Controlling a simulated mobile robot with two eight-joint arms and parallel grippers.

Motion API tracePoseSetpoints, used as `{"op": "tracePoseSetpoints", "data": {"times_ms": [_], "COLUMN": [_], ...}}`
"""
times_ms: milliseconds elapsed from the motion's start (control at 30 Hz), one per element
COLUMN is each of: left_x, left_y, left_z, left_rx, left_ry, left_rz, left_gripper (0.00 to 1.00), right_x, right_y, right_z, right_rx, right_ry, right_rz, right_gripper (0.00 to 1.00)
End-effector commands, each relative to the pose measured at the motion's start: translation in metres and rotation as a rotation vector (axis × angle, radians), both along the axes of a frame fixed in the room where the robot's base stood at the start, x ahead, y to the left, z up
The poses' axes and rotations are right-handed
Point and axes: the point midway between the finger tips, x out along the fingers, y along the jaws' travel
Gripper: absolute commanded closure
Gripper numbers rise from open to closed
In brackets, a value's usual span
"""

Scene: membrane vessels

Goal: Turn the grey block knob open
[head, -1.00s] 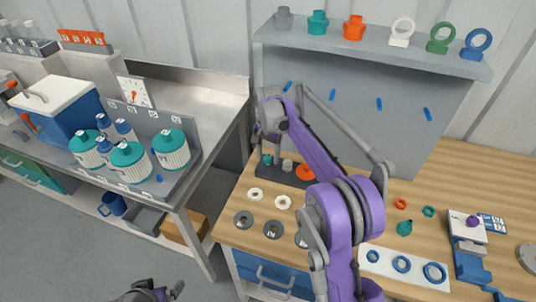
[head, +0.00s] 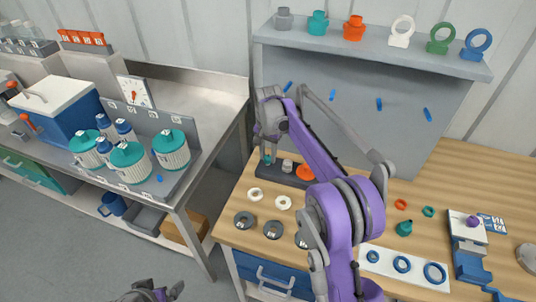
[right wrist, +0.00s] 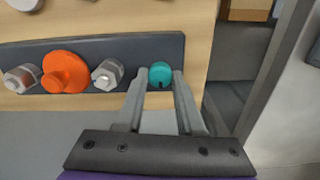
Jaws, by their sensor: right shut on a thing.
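The dark grey block (right wrist: 110,50) lies along the back left of the wooden bench, and it also shows in the head view (head: 267,172). It carries a teal round knob (right wrist: 160,71) at its right end in the right wrist view, two grey hex fittings (right wrist: 107,74) and an orange knob (right wrist: 65,72). My right gripper (right wrist: 159,78) has one finger on each side of the teal knob and is shut on it. In the head view my right arm comes down over the block from above. My left gripper (head: 152,291) shows only partly at the bottom edge, away from the block.
White rings (head: 283,202) and dark rings (head: 272,229) lie in front of the block. A white strip with blue rings (head: 402,264) lies to the right. A shelf (head: 385,50) with coloured fittings hangs behind. Another bench with teal-lidded jars (head: 171,152) stands left, across a gap.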

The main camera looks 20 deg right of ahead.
Motion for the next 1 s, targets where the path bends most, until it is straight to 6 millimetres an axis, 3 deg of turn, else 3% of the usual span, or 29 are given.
{"op": "tracePoseSetpoints", "data": {"times_ms": [1000], "left_x": [0.0012], "left_y": [0.0], "left_z": [0.0031], "left_rx": [0.0], "left_ry": [-0.002], "left_rz": [0.0], "left_gripper": [0.0], "right_x": [0.0003], "right_y": [0.0005], "right_z": [0.0007], "right_rx": [0.0], "right_ry": [0.0], "right_rz": [0.909], "right_gripper": [1.0]}}
